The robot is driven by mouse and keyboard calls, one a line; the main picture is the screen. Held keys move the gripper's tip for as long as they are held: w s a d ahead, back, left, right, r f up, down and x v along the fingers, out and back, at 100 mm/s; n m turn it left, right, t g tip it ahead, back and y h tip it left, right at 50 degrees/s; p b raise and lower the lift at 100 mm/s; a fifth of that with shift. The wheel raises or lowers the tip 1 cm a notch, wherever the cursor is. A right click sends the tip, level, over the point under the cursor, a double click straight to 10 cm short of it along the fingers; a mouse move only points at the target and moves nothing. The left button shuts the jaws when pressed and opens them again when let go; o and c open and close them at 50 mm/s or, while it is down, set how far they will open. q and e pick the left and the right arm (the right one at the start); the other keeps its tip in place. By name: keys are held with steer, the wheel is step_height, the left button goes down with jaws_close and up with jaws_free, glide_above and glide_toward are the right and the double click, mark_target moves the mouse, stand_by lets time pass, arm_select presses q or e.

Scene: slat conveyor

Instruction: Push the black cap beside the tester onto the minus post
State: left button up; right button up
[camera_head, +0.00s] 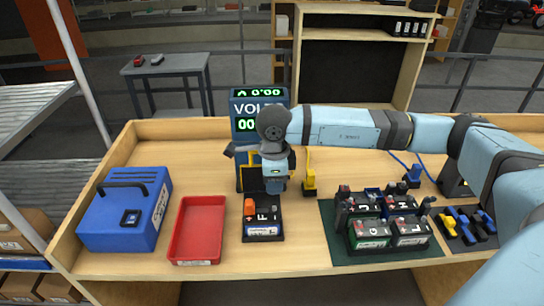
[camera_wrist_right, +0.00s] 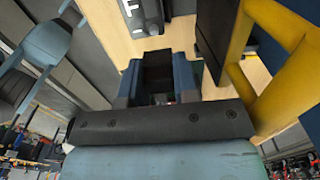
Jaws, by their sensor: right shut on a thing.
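The battery marked F (camera_head: 263,228) stands on the bench in front of the blue tester (camera_head: 260,100). An orange cap (camera_head: 249,206) sits at its left post. My right gripper (camera_head: 273,187) points down at the battery's rear right in the head view and hides the minus post. In the right wrist view, my right gripper (camera_wrist_right: 158,72) is shut on a dark piece, which appears to be the black cap (camera_wrist_right: 157,62). The battery (camera_wrist_right: 145,18) shows partly at the top there. I cannot tell whether the cap touches the post. My left gripper is not in view.
A red tray (camera_head: 180,258) and a blue case (camera_head: 110,235) stand to the left. Several batteries sit on a green mat (camera_head: 330,240) to the right. A yellow clamp (camera_head: 309,183) stands right of the gripper. Blue and yellow clips (camera_head: 468,225) lie farther right.

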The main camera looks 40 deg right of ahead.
mark_target(275, 207)
steer(key=shift+s+a+f, duration=0.1)
steer(key=shift+s+a, duration=0.05)
steer(key=shift+s+f+b, duration=0.25)
steer(key=shift+f+b, duration=0.05)
steer(key=shift+f, duration=0.7)
steer(key=shift+f+b, duration=0.45)
steer(key=shift+f, duration=0.75)
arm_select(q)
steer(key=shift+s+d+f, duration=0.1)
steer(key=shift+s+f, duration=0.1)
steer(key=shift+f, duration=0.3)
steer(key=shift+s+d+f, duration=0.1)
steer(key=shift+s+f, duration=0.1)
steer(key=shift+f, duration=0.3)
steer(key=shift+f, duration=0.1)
arm_select(e)
steer(key=shift+f, duration=0.1)
